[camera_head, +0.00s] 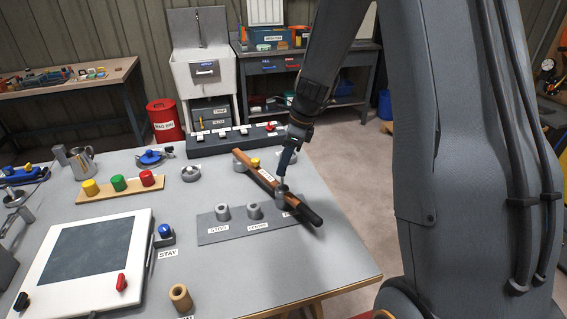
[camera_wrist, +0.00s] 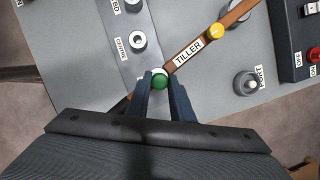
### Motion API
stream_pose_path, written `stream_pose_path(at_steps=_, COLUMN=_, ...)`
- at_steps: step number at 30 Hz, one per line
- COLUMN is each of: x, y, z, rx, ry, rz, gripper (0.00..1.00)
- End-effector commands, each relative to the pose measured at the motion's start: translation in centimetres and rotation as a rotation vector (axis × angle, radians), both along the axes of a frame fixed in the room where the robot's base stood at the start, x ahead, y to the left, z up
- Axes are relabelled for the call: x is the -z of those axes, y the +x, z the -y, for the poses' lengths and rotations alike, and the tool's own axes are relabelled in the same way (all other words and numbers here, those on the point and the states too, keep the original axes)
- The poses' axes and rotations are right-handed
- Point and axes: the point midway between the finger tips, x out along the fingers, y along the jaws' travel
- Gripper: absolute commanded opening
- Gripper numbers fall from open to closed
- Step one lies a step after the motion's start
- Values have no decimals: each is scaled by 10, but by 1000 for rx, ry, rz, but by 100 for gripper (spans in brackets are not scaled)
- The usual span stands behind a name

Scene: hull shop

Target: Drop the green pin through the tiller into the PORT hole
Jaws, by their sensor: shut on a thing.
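The tiller (camera_head: 266,178) is a brown bar with a white label and a dark grip (camera_head: 310,214), lying diagonally over the right end of a grey plate (camera_head: 238,238). It also shows in the wrist view (camera_wrist: 188,50). My gripper (camera_head: 284,184) points down at the tiller above that end. In the wrist view my gripper (camera_wrist: 160,84) is shut on the green pin (camera_wrist: 160,81); only its round green head shows. Its shank and the hole below are hidden, so I cannot tell whether it has entered. The CENTRE socket (camera_head: 254,211) and STBD socket (camera_head: 222,212) stand empty to the left.
A yellow knob (camera_head: 254,162) sits on the tiller's far part. A grey post (camera_wrist: 245,83) stands beside it. A dark switch box (camera_head: 232,141) lies behind. A wooden rack (camera_head: 122,190) holds yellow, green and red knobs. The table's front right is clear.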

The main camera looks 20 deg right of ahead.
Motion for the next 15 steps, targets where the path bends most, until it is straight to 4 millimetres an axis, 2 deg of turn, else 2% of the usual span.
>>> stream_pose_path(at_steps=15, x=12, y=0, z=0, rx=0, ry=0, rz=-1, gripper=0)
